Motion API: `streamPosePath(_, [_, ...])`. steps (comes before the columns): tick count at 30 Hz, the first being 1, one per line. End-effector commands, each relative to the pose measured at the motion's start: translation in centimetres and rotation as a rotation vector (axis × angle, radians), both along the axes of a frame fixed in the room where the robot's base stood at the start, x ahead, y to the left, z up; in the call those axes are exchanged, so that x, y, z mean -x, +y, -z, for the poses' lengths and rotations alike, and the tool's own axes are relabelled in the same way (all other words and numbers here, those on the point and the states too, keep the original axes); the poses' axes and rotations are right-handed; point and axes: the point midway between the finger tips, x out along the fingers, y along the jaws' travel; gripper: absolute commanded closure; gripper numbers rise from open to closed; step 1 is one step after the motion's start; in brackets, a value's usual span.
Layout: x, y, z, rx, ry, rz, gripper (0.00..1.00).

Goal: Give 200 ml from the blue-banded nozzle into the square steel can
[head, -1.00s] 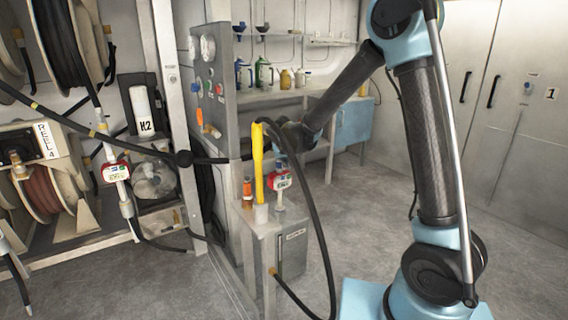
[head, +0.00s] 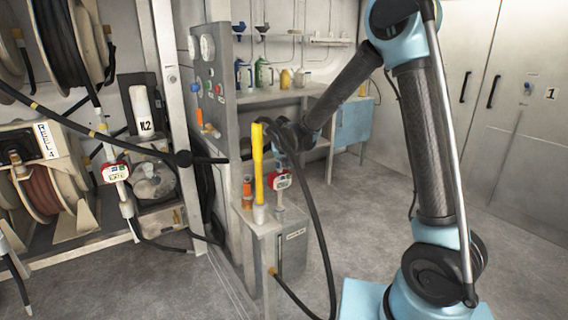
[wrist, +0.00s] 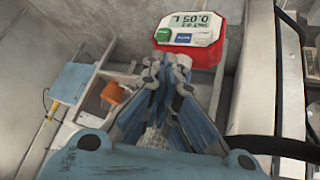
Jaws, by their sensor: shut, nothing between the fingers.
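My gripper (wrist: 167,62) is shut and empty in the wrist view, its fingertips just short of a red-cased meter (wrist: 188,40). The meter has a display (wrist: 188,22), turned upside down, that seems to read 0.05 L, and a green and a blue button. In the head view my gripper (head: 287,148) is above the same meter (head: 279,182), which stands over a grey pedestal (head: 262,225). I cannot make out a blue band on a nozzle. I cannot clearly pick out the square steel can.
A yellow upright handle (head: 257,165) and an orange item (head: 247,188) are beside the meter. A black hose (head: 320,220) loops right of the pedestal. Another red meter (head: 116,172) hangs on the left by the reels (head: 58,185). Open floor (head: 365,215) lies to the right.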

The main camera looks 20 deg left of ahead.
Motion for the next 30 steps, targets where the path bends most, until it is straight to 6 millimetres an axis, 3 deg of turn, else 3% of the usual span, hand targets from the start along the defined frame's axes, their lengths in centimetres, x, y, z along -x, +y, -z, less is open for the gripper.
streamPosePath(23, [1.2, -1.4, -0.6, 0.000, 0.000, 0.000, 1.00])
streamPosePath(30, [2.3, -2.7, -1.2, 0.000, 0.000, 0.000, 1.00])
